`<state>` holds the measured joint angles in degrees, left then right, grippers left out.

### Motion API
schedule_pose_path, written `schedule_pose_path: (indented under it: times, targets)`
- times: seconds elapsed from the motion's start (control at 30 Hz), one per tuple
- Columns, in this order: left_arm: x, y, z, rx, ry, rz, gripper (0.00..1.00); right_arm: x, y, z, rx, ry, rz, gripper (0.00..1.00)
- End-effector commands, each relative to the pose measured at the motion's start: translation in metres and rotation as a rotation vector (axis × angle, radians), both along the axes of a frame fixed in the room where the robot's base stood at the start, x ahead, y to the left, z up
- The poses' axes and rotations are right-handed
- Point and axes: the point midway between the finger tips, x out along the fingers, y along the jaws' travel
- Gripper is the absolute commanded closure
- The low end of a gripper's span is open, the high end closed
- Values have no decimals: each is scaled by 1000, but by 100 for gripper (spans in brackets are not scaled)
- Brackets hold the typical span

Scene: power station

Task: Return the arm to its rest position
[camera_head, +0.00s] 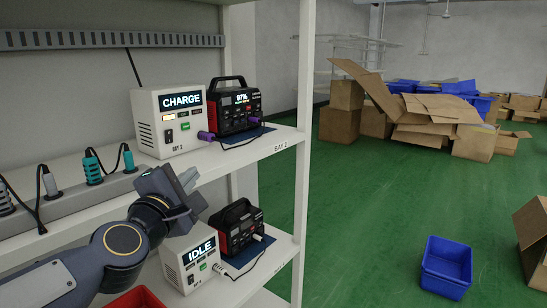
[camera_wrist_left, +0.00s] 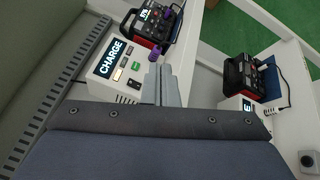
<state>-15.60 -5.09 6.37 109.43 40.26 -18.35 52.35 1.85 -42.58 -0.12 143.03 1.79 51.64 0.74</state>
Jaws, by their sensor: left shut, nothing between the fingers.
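My left arm comes in from the lower left in the head view. My left gripper (camera_head: 188,187) is shut and empty, in front of the shelf edge, below the white charger that reads CHARGE (camera_head: 172,118). In the left wrist view the shut fingers (camera_wrist_left: 160,84) point toward the upper shelf, beside the same charger (camera_wrist_left: 112,66). A red and black power station reading 97% (camera_head: 235,107) stands to its right, with a purple plug at its front. My right gripper is in neither view.
A lower shelf holds a white box reading IDLE (camera_head: 190,262) and a second power station (camera_head: 238,230), close below my gripper. Teal and grey plugs (camera_head: 93,168) stand on a strip at left. A white shelf post (camera_head: 302,150) rises at right. A blue bin (camera_head: 447,268) sits on open green floor.

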Motion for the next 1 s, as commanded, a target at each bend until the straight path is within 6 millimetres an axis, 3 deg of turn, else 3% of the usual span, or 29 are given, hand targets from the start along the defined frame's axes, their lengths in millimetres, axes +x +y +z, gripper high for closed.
schedule_pose_path:
  times: [0.17, 0.27, 0.4, 0.5, 0.6, 0.7, 0.8, 1.0]
  targets:
    - [-46, 8, -45, 370, 68, -135, 100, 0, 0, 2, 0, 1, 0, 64]
    - [-86, 14, -89, 630, 132, -249, 100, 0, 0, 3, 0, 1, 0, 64]
    - [-156, 26, -164, 993, 251, -459, 100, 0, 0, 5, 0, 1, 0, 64]
    - [-203, 35, -211, 1180, 328, -612, 100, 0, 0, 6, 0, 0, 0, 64]
    - [-240, 42, -244, 1302, 387, -741, 100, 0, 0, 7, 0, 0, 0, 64]
    - [-265, 46, -264, 1372, 424, -832, 100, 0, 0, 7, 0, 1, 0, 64]
    - [-277, 48, -274, 1402, 440, -878, 100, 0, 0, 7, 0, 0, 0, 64]
    - [-280, 48, -276, 1407, 444, -889, 100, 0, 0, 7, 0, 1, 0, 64]
